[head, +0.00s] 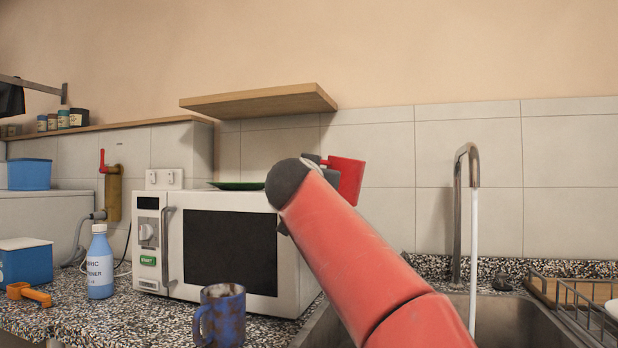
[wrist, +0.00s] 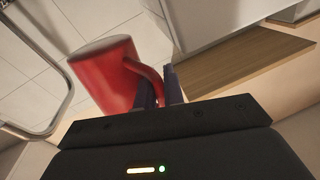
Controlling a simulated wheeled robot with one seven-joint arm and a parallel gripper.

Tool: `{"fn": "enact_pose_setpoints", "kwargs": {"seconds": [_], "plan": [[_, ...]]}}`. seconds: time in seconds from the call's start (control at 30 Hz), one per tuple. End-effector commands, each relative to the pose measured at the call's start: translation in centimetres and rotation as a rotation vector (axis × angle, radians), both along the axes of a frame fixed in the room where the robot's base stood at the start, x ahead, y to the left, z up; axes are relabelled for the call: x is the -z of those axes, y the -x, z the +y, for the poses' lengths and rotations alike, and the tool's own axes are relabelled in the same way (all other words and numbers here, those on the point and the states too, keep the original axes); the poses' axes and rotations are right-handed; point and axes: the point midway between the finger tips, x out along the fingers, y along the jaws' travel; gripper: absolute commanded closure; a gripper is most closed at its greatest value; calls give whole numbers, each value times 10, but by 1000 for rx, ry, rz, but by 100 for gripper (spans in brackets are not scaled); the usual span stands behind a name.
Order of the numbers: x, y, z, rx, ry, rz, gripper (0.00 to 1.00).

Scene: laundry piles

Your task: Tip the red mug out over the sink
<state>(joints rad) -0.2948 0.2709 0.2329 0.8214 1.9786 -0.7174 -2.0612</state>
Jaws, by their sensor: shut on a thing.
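The red mug (head: 347,180) is up in the air in front of the tiled wall, right of the microwave and partly hidden behind my arm. It also shows in the wrist view (wrist: 108,78), with its handle towards my fingers. My gripper (wrist: 172,88) is shut on the mug's handle. In the head view the gripper (head: 318,162) is mostly hidden by my red arm. The mug looks slightly tilted in the head view; its contents cannot be seen. The steel sink (head: 328,322) is at the lower right, partly behind my arm.
A tap (head: 460,210) stands over the sink, with a pale stream below its spout. A wire rack (head: 575,310) is at the right. The microwave (head: 170,240), a blue mug (head: 222,318) and a blue bottle (head: 99,265) stand on the counter. A wooden shelf (head: 260,101) hangs above.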

Motion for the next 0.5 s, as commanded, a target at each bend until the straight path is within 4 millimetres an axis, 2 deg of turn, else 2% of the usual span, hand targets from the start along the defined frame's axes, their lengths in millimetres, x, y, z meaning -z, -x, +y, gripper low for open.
{"fn": "enact_pose_setpoints", "kwargs": {"seconds": [0.5], "plan": [[4, 15, -22, 2, -47, -34, 100]]}}
